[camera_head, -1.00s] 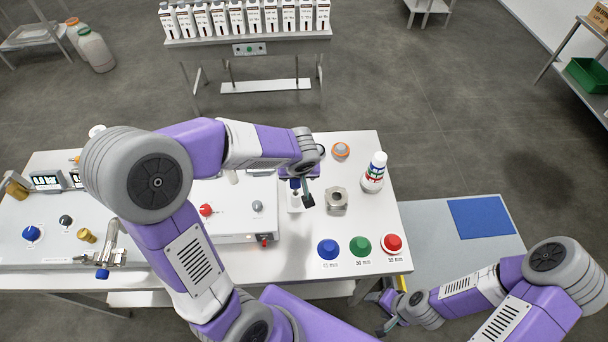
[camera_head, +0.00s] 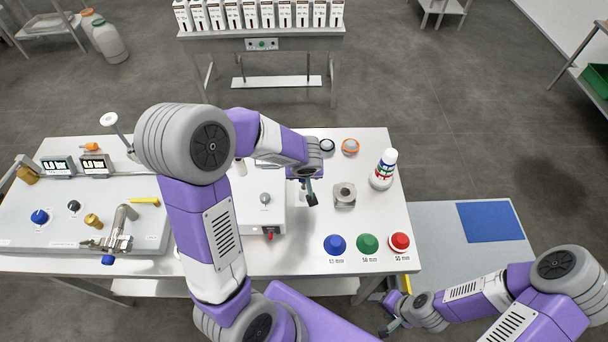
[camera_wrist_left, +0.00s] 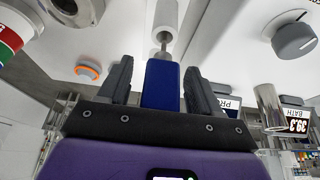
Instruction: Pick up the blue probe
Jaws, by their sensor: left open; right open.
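The blue probe (camera_wrist_left: 162,85) shows in the left wrist view as a blue block-shaped handle on a thin grey stem. The stem meets a white cylinder (camera_wrist_left: 166,20). My left gripper (camera_wrist_left: 160,82) is open, with one dark finger on each side of the blue handle and a visible gap on both sides. In the head view, my left gripper (camera_head: 310,192) hangs over the white bench, between a white box (camera_head: 262,212) and a grey metal block with a round hole (camera_head: 344,195). My left arm and gripper largely hide the probe there. My right gripper (camera_head: 390,315) is open and empty, low beside the bench's front right corner.
Blue (camera_head: 335,244), green (camera_head: 367,244) and red (camera_head: 399,242) round pieces sit at the bench's front right. A white bottle (camera_head: 383,170) stands behind them. A panel with displays, knobs and a metal valve (camera_head: 118,235) fills the left. A grey side table (camera_head: 440,225) is at right.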

